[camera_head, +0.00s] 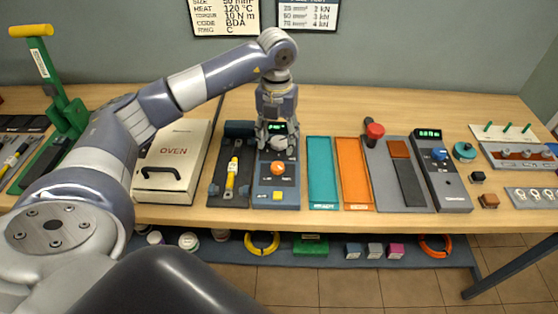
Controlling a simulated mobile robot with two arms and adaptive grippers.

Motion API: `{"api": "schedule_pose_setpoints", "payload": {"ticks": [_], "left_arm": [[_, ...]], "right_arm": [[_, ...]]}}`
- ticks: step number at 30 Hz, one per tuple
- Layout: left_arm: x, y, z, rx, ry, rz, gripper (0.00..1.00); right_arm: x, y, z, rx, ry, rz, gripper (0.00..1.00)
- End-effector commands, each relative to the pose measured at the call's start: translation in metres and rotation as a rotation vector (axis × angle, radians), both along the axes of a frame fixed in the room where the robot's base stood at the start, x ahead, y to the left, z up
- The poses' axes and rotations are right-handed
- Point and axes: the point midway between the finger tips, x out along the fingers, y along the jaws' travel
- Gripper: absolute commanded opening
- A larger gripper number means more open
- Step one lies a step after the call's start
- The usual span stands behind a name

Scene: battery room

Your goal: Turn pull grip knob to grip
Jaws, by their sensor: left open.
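A grey-blue tester box (289,196) stands on the bench with an orange round knob (278,168), a yellow button below it and a lit green display at its far end. No label readable here tells which knob is the pull grip knob. My left gripper (277,144) is open and points down over the far part of this box, just beyond the orange knob. A grey rounded part shows between or behind its fingers; I cannot tell whether it belongs to the box or whether the fingers touch it. My right gripper is out of view.
Left of the box lies a dark fixture (216,188) with a yellow tool, then a white oven (170,180). To the right are teal (322,170) and orange (353,170) trays, a red-knobbed fixture (375,130) and another display unit with a blue knob (438,154). The rear bench is clear.

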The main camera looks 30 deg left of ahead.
Motion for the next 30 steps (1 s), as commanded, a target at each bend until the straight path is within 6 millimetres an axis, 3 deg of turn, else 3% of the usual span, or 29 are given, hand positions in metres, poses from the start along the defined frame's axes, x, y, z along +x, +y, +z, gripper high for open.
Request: {"api": "schedule_pose_setpoints", "payload": {"ticks": [9,15,27,30], "left_arm": [[-0.002,-0.001,-0.059,-0.004,0.005,-0.002,0.51],[-0.001,-0.002,-0.085,-0.004,0.003,-0.002,0.51],[0.0,-0.001,-0.094,-0.004,0.0,-0.004,0.51],[0.0,-0.002,-0.094,-0.004,0.001,-0.004,0.28]], "right_arm": [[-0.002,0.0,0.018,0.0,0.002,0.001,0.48],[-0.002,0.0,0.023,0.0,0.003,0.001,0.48],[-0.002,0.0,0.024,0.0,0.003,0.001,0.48],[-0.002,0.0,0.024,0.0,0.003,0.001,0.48]]}}
